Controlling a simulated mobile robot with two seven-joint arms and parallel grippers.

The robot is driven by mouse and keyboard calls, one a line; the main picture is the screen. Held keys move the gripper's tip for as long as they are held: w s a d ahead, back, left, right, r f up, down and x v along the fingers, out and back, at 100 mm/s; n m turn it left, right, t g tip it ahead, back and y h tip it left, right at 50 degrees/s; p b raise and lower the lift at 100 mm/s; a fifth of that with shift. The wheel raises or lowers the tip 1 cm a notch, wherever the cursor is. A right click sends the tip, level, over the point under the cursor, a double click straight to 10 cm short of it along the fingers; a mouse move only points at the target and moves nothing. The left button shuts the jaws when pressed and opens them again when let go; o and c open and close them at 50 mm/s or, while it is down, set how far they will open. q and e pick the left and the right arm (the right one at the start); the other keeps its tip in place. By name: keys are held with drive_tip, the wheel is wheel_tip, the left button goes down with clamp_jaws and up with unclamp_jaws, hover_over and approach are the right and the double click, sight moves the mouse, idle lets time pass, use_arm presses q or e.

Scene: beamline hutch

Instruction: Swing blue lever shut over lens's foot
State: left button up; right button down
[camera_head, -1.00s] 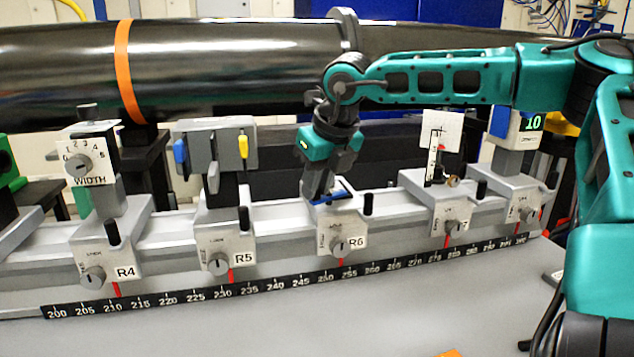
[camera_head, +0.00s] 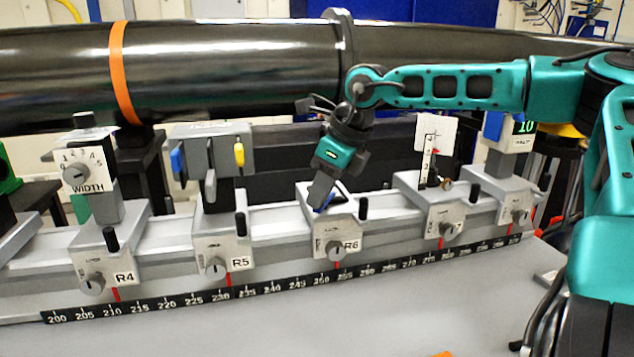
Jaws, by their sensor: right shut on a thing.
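The blue lever (camera_head: 327,201) is on top of the R6 carriage (camera_head: 334,228) on the rail. Only a small strip of its blue shows beside my fingers. My right gripper (camera_head: 320,203) reaches down from the upper right, tilted, and is shut on the blue lever at the carriage top. I cannot make out a lens or its foot; the gripper covers that part of the carriage. How far the lever is turned is hidden. My left gripper is not in view.
The R5 carriage (camera_head: 220,252) with its grey block stands to the left, and the R4 carriage (camera_head: 103,262) with a WIDTH dial beyond it. To the right is a carriage with a white target card (camera_head: 435,133). A large black pipe (camera_head: 230,70) runs behind. The front bench is mostly clear.

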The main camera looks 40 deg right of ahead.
use_arm(q)
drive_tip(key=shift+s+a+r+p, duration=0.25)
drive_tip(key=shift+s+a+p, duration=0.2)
drive_tip(key=shift+p, duration=0.45)
use_arm(e)
drive_tip(key=shift+s+d+n+g+y, duration=0.25)
drive_tip(key=shift+n+g+y, duration=0.1)
drive_tip(key=shift+n, duration=0.9)
drive_tip(key=shift+s+d+n+g+y, duration=0.15)
drive_tip(key=shift+d+n+g+y, duration=0.15)
drive_tip(key=shift+n, duration=0.9)
drive_tip(key=shift+s+d+n+g+y, duration=0.25)
drive_tip(key=shift+n+g+y, duration=0.1)
drive_tip(key=shift+n, duration=0.9)
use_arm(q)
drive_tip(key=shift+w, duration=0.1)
use_arm(e)
drive_tip(key=c, duration=1)
unclamp_jaws()
drive_tip(key=shift+c, duration=0.2)
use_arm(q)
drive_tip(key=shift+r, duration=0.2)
